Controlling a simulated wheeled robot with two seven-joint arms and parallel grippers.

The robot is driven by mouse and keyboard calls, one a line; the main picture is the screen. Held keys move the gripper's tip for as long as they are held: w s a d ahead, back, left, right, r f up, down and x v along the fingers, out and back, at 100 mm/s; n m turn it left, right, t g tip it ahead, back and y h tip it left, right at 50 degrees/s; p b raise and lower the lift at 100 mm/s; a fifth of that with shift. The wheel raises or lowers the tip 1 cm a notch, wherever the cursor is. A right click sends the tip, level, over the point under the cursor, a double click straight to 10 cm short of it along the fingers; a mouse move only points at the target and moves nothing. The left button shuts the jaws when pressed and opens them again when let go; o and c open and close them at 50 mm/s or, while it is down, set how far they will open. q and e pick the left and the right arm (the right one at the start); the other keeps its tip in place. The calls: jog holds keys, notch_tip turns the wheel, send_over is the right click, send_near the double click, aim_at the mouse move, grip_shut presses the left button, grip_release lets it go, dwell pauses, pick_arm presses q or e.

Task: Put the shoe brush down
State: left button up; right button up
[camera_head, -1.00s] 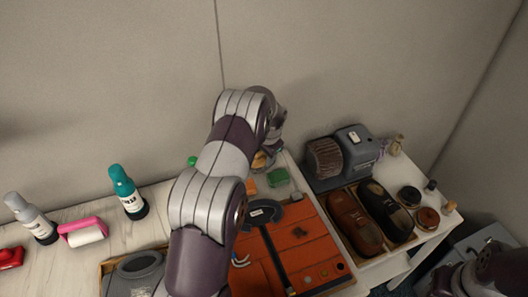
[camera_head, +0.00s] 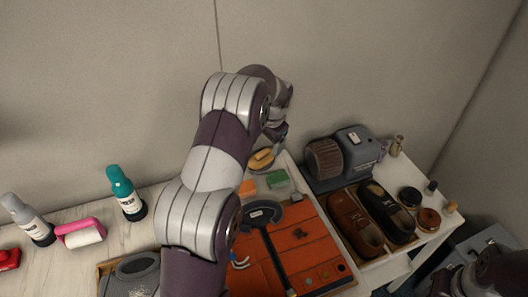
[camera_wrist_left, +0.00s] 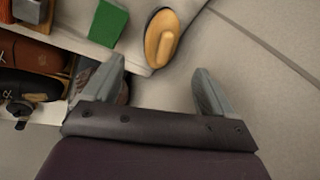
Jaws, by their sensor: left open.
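My left gripper (camera_wrist_left: 158,70) is open and empty. In the head view the left wrist hangs just above and right of the brush, and its fingers are mostly hidden by the arm. Only part of my right arm shows at the lower right; its gripper cannot be made out.
A green block (camera_head: 277,179) and an orange block (camera_head: 247,188) sit close in front of the brush. An orange mat (camera_head: 300,250) lies in front.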

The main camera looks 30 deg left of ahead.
pick_arm(q)
jog(key=s+d+r+n+h, duration=0.1)
jog(key=s+d, duration=0.6)
jog(key=s, duration=0.6)
jog(key=s+d+r+n+h, duration=0.1)
jog(key=s+d+n, duration=0.1)
jog(key=s+d, duration=0.5)
jog(key=s, duration=0.6)
jog(key=shift+d+r+g+h, duration=0.2)
jog(key=shift+d+g+h, duration=0.1)
jog(key=shift+d, duration=0.05)
